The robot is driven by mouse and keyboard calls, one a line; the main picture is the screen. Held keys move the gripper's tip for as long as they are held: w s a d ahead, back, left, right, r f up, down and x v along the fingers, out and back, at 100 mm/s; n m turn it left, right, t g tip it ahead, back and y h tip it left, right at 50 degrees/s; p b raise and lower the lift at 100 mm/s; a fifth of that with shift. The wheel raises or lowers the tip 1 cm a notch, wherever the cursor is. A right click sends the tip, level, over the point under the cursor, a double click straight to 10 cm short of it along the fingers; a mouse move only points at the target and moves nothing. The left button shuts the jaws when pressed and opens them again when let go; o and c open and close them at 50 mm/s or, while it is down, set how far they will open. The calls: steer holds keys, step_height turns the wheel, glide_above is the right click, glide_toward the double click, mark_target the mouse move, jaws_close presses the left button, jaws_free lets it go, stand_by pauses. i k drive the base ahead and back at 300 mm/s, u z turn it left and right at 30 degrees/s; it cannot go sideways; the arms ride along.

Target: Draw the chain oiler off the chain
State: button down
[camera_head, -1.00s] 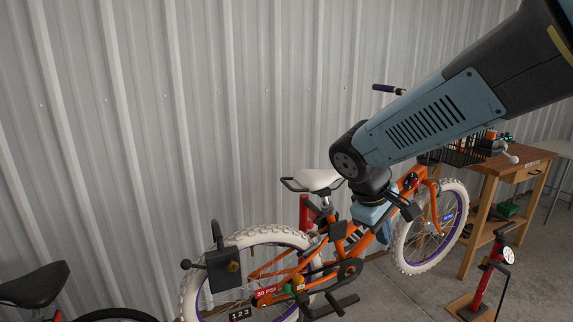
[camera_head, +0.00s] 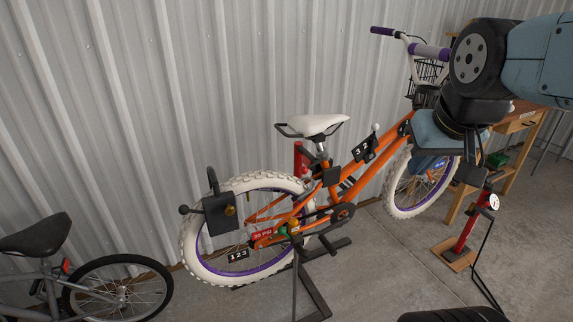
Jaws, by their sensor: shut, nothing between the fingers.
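The orange bike (camera_head: 330,190) with white tires stands on a dark stand, its rear wheel at left. Its chain area (camera_head: 322,216) lies between the crank and the rear hub. A small green and yellow item (camera_head: 291,228) sits by the rear hub, beside a red "30 PSI" tag (camera_head: 263,234). It is too small to tell whether it is the chain oiler. My gripper (camera_head: 469,175) is shut and empty. It is at the right, in front of the bike's front wheel in the picture, well apart from the chain area.
A black box with a shackle (camera_head: 220,214) is at the rear wheel. A grey bike (camera_head: 110,285) stands at lower left. A red pump (camera_head: 468,230) stands at right, before a wooden workbench (camera_head: 515,125). Corrugated wall lies behind. Floor between stand and pump looks clear.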

mark_target(296, 241)
steer(key=u, duration=0.9)
steer(key=k, duration=1.2)
steer(key=z, duration=1.15)
steer(key=i, duration=0.5)
